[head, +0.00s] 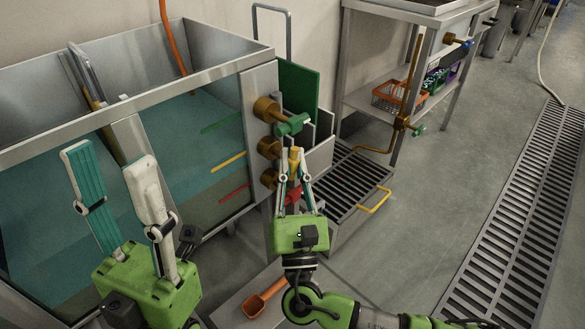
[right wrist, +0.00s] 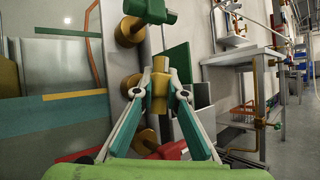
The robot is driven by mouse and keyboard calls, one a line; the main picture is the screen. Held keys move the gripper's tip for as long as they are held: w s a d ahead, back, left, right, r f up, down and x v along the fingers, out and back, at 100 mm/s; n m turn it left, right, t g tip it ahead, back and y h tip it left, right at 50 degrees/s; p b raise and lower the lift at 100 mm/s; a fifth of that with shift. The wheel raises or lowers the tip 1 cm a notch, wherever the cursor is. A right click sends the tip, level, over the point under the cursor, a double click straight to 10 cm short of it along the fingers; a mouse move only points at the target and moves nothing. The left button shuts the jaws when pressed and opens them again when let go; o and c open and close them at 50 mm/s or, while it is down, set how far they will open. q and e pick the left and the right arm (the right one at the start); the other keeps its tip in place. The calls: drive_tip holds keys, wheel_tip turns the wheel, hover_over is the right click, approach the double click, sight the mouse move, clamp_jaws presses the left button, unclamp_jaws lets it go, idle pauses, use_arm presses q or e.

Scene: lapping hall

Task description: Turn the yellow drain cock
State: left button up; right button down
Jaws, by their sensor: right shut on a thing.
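The yellow drain cock (head: 295,157) sits on the middle brass fitting (head: 269,148) on the tank's right end, between a green cock (head: 292,124) above and a red cock (head: 293,195) below. My right gripper (head: 294,174) is shut on the yellow cock's handle. In the right wrist view the handle (right wrist: 160,92) stands upright between the two fingertips. The red cock is partly hidden behind my right gripper. My left gripper (head: 108,160) is open and empty in front of the tank, its fingers well apart.
The steel tank (head: 200,78) holds teal liquid and has green, yellow and red marks on its front. A slatted grate with a yellow handle (head: 374,201) lies right of the cocks. An orange scoop (head: 262,298) lies below.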

drive_tip(key=shift+f+n+t+y+b, duration=0.15)
drive_tip(key=shift+n+t+y+b, duration=0.15)
drive_tip(key=shift+n+y+b, duration=0.7)
drive_tip(key=shift+n, duration=0.4)
drive_tip(key=c, duration=2)
unclamp_jaws()
drive_tip(key=v, duration=1.2)
drive_tip(key=shift+w+d, duration=0.1)
